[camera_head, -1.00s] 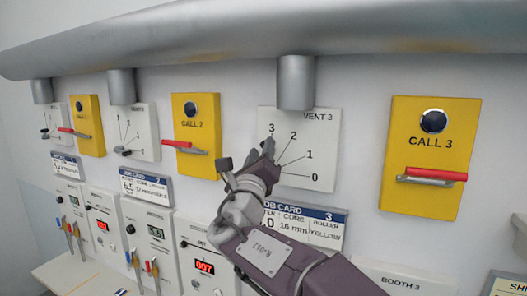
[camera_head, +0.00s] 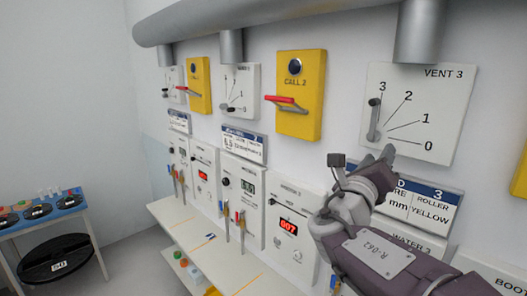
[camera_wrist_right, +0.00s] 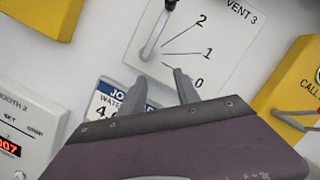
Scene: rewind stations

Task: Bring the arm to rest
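My right gripper (camera_head: 376,158) is in front of the wall, at the lower edge of the VENT 3 panel (camera_head: 450,95) and over the job card (camera_head: 430,205) in the head view. In the right wrist view its two fingers (camera_wrist_right: 161,92) are spread with nothing between them. The VENT 3 lever (camera_head: 374,118) points up toward the 3 mark and stands apart from the fingers. It also shows in the right wrist view (camera_wrist_right: 156,35). My left gripper is not in view.
A large grey pipe (camera_head: 260,18) runs along the wall top. The yellow CALL 2 box (camera_head: 305,75) with its red handle is left of my arm. A pale shelf (camera_head: 215,250) runs below the control boxes. A blue table (camera_head: 45,212) stands at far left.

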